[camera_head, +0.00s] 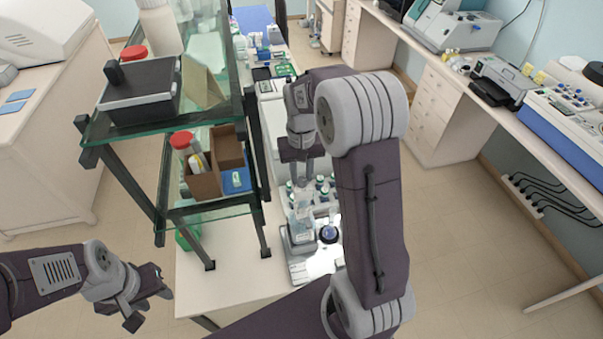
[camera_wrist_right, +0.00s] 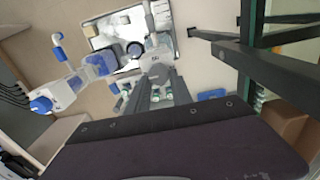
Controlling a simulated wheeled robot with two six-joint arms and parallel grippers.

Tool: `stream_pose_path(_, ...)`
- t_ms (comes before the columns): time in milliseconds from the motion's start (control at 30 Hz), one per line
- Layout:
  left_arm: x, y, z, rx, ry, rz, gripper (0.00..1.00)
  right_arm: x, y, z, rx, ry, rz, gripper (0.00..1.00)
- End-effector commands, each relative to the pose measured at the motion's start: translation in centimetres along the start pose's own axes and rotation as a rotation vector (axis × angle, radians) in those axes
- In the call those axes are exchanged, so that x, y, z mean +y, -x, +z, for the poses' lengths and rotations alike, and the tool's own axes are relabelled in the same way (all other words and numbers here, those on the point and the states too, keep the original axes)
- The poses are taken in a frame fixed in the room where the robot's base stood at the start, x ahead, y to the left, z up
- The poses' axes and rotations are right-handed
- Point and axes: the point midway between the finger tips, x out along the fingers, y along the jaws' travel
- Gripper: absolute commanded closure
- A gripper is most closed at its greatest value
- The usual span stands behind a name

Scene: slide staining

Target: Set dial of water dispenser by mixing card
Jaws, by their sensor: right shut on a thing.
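The water dispenser (camera_head: 300,238) appears to be the pale grey, partly clear unit on the bench below my right gripper. A round dark blue knob (camera_head: 328,234), seemingly its dial, sits at its right side; its setting is too small to read. My right gripper (camera_head: 303,178) points down above the unit, shut on a pale thing (camera_wrist_right: 157,72) that is hard to make out between the fingers. I cannot tell whether that thing touches the dispenser. My left gripper (camera_head: 146,297) is open and empty at the lower left, away from the bench. I cannot make out a mixing card.
A glass shelf rack (camera_head: 150,125) stands left of the work spot, carrying a dark box (camera_head: 140,85) and an open cardboard box (camera_head: 204,185). The front left bench top (camera_head: 215,290) is clear.

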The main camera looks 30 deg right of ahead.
Motion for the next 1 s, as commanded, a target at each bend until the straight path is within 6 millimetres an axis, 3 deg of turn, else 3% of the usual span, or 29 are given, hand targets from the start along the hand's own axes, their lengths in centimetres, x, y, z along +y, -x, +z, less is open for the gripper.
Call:
stream_pose_path(67, 0.0, 0.0, 0.0, 0.0, 0.0, 0.0, 0.62, 0.0, -0.1, 0.1, -0.002, -0.001, -0.001, 1.0)
stream_pose_path(100, 0.0, 0.0, 0.0, 0.0, 0.0, 0.0, 0.62, 0.0, -0.1, 0.1, -0.002, -0.001, -0.001, 0.65)
stream_pose_path(167, 0.0, 0.0, 0.0, 0.0, 0.0, 0.0, 0.62, 0.0, -0.1, 0.1, -0.002, -0.001, -0.001, 0.51)
stream_pose_path(533, 0.0, -0.4, 0.1, 0.0, 0.0, 0.0, 0.62, 0.0, 0.6, -0.1, 0.004, 0.0, -0.001, 0.51)
stream_pose_path(800, 0.0, -2.1, 0.2, 0.0, 0.0, 0.0, 0.62, -0.1, 6.3, -0.1, 0.006, 0.0, -0.001, 0.51)
stream_pose_path(1000, -0.1, -2.4, 0.2, 0.0, 0.0, 0.0, 0.62, -0.1, 8.8, 0.0, 0.001, 0.0, -0.001, 0.51)
